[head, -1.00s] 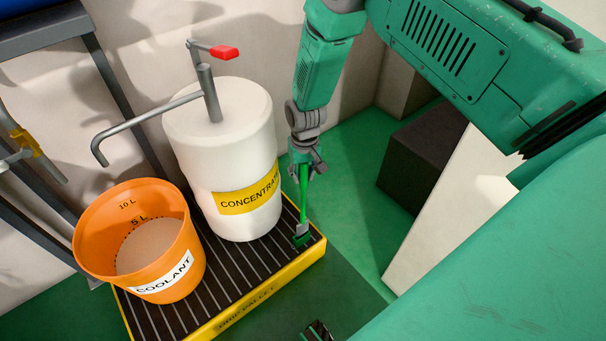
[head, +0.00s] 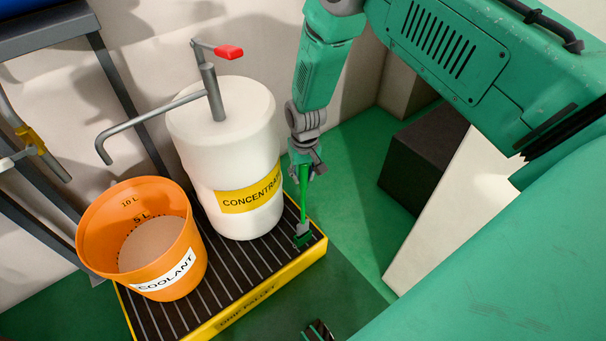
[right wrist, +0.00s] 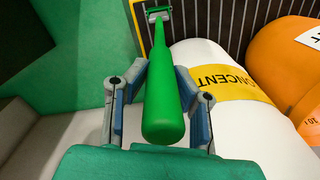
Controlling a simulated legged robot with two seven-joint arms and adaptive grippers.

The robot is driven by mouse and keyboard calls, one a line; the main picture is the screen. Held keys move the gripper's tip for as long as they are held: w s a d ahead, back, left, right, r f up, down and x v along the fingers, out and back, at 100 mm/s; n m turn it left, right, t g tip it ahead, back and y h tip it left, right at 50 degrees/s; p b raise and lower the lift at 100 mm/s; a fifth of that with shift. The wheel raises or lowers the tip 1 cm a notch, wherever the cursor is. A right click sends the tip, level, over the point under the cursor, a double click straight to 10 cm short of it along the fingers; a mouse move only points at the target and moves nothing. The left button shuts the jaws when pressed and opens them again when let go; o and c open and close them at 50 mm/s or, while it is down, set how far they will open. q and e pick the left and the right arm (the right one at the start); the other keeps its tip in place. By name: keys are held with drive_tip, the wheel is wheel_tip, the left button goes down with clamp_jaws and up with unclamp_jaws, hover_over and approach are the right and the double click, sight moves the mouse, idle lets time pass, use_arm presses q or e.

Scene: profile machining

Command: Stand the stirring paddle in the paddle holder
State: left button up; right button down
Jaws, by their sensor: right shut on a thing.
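The green stirring paddle (head: 304,192) hangs nearly upright from my right gripper (head: 305,168), its lower end at the right corner of the drip pallet (head: 268,294). In the right wrist view the paddle's thick handle (right wrist: 162,110) lies between the fingers of my right gripper (right wrist: 160,88), which is shut on it. A small grey part (head: 303,229) shows around the paddle's lower end, by the pallet's yellow rim. I cannot tell whether it is the paddle holder or part of the paddle, or whether the tip touches the grating. My left gripper is not clearly seen.
A white concentrate drum (head: 225,150) with a grey pump and red handle (head: 229,52) stands on the pallet, left of the paddle. An orange coolant bucket (head: 190,245) stands in front of it. A dark box (head: 425,150) is at the right. Green floor lies between.

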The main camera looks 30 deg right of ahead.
sight(303, 188)
drive_tip(key=shift+d, duration=0.2)
drive_tip(key=shift+f, duration=0.1)
drive_tip(key=shift+a, duration=0.15)
drive_tip(key=shift+f, duration=0.55)
drive_tip(key=shift+f+b, duration=0.1)
drive_tip(key=shift+b, duration=0.2)
drive_tip(key=shift+f+b, duration=1.4)
drive_tip(key=shift+f, duration=0.85)
drive_tip(key=shift+r, duration=0.1)
idle(1.0)
